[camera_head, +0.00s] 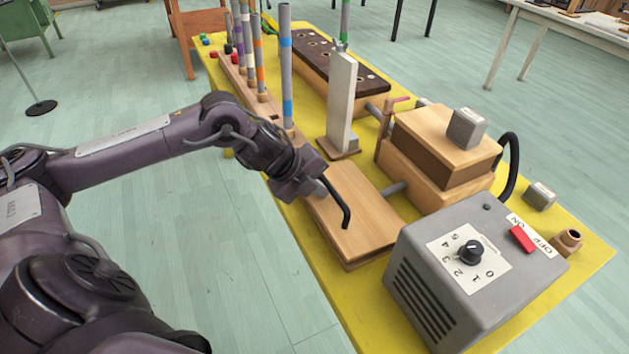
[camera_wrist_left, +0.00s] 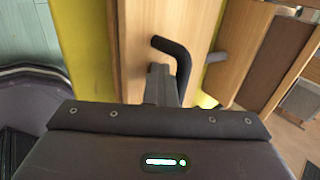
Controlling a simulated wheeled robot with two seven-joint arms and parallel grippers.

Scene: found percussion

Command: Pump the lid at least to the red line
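My left gripper (camera_head: 312,188) is low over a flat wooden board (camera_head: 375,212). A black bent bar (camera_head: 346,205) rises from this board beside the gripper. In the left wrist view the bar (camera_wrist_left: 184,70) lies right beside a grey finger (camera_wrist_left: 157,85); whether the jaws close on it is hidden. To the right stands a wooden box (camera_head: 425,180) with a thick wooden lid (camera_head: 440,128) and a grey weight (camera_head: 466,128) on top. My right gripper is out of view.
A grey control box (camera_head: 470,270) with a dial and red switch fills the front right. A pale upright panel (camera_head: 341,100) stands behind the board. Several striped tubes (camera_head: 287,70) stand farther back. Another grey weight (camera_head: 540,195) lies at right.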

